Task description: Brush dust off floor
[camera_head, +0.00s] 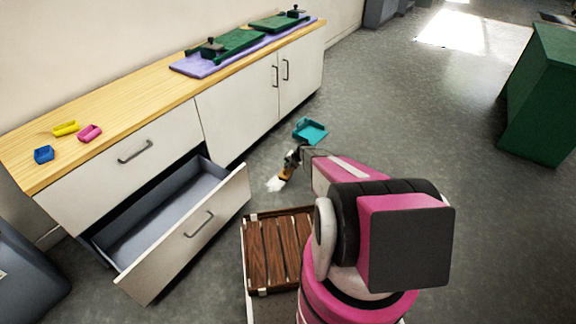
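My gripper (293,158) is low over the grey floor in front of the cabinets, at the end of my pink arm. It appears shut on a small tan-orange brush (286,173) that points down and left. A whitish patch (274,184) shows right at the brush's lower end; I cannot tell whether it is bristles or dust. A teal dustpan (311,130) lies on the floor just beyond my gripper. The fingertips are small and partly hidden by the arm.
A lower drawer (215,222) stands open and empty at left, jutting over the floor. The wooden counter (130,101) holds blue, pink and yellow items and green tools on a purple mat. A wood-slatted tray (265,250) is near me. Floor at right is clear up to a green cabinet (545,95).

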